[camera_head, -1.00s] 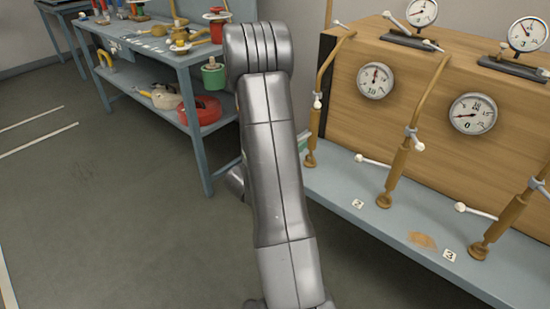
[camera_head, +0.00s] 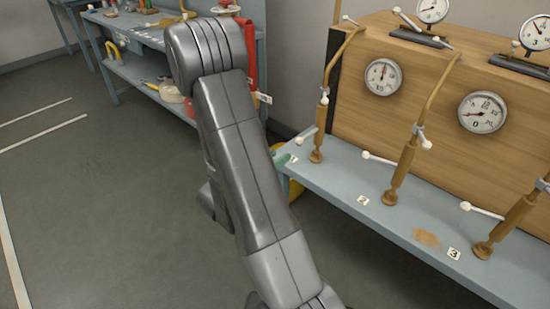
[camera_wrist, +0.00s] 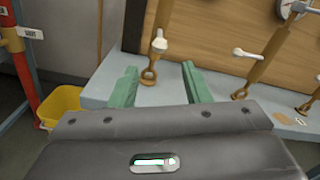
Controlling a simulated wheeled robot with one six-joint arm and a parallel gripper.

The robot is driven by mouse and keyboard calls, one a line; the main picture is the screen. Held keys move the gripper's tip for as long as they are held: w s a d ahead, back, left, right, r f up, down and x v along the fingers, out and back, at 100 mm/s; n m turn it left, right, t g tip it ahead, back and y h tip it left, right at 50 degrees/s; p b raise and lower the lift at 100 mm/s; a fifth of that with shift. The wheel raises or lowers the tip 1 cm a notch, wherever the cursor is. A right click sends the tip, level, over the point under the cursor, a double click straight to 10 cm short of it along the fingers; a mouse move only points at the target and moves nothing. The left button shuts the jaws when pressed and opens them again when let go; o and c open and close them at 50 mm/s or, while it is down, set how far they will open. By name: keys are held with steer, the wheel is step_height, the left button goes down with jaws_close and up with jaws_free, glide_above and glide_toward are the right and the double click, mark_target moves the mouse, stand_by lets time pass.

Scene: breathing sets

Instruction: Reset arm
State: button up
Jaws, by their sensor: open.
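My gripper (camera_wrist: 160,86) shows in the wrist view with two green fingers spread apart and nothing between them. Beyond the fingers is a grey-blue bench (camera_wrist: 178,88) with brass pipe fittings; the nearest brass fitting (camera_wrist: 150,74) stands upright just past the gap between the fingertips. In the head view my grey arm rises through the middle, tilted to the left. A bit of green finger shows beside the arm at the left end of the bench (camera_head: 345,190); the rest of the gripper is hidden behind the arm.
A wooden panel (camera_head: 440,100) with round gauges (camera_head: 482,112) stands on the bench at right. A blue workbench (camera_head: 115,72) with tools is at back left. A yellow bucket (camera_wrist: 62,104) stands on the floor left of the bench. The grey floor (camera_head: 100,200) at left is clear.

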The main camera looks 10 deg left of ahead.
mark_target(306, 136)
steer(key=shift+w+d, duration=0.1)
stand_by(0.3)
steer(key=x, duration=1.3)
steer(key=shift+w+d+r+b, duration=0.1)
steer(key=shift+w+b, duration=0.2)
steer(key=shift+b, duration=0.05)
steer(key=shift+s, duration=0.15)
steer(key=v, duration=1.4)
steer(key=x, duration=1.3)
steer(key=shift+w+d, duration=0.2)
steer(key=shift+w, duration=0.5)
steer(key=shift+w+a+m+g+h+p, duration=0.15)
steer(key=shift+a+m+g+h+p, duration=0.2)
steer(key=shift+m+g+h, duration=0.35)
